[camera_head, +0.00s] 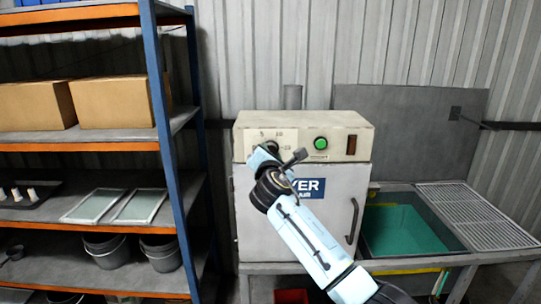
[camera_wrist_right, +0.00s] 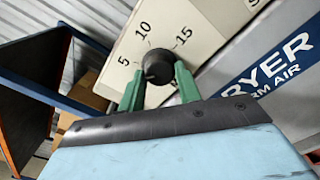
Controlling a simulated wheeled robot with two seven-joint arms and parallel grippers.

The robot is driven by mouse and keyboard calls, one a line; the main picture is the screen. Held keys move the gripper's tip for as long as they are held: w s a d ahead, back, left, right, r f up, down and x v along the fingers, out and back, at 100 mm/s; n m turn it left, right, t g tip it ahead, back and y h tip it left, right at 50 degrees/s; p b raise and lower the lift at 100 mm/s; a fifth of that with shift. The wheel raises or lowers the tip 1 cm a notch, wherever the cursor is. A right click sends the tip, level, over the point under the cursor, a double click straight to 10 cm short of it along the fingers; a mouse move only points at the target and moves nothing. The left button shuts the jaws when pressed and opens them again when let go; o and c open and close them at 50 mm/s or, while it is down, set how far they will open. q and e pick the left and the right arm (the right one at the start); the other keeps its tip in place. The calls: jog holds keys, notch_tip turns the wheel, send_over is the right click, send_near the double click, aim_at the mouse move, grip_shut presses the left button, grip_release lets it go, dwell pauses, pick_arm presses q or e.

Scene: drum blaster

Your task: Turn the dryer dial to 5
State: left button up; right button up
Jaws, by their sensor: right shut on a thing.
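The dryer (camera_head: 300,200) is a light grey cabinet with a blue and white sign on its door. Its dial (camera_wrist_right: 157,65) is a dark round knob on a pale plate marked 5, 10 and 15 in the right wrist view. My right gripper (camera_wrist_right: 159,75) is shut on the dial, with one green finger on each side of it. I cannot tell which number the dial points to. In the head view my right gripper (camera_head: 269,147) reaches up to the top left of the dryer front and covers the dial. My left gripper is not in view.
A green button (camera_head: 320,143) and a dark red switch (camera_head: 351,145) sit right of the dial plate. The door handle (camera_head: 353,221) is right of my arm. A shelf rack (camera_head: 165,130) stands left; a sink with green bottom (camera_head: 400,231) is right.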

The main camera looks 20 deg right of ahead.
jog(key=shift+m+b, duration=0.35)
jog(key=shift+m, duration=1.55)
jog(key=o, duration=1)
jog(key=shift+c, duration=0.2)
jog(key=shift+s+a, duration=0.1)
jog(key=shift+s, duration=0.05)
jog(key=b+v, duration=0.1)
jog(key=v, duration=1.2)
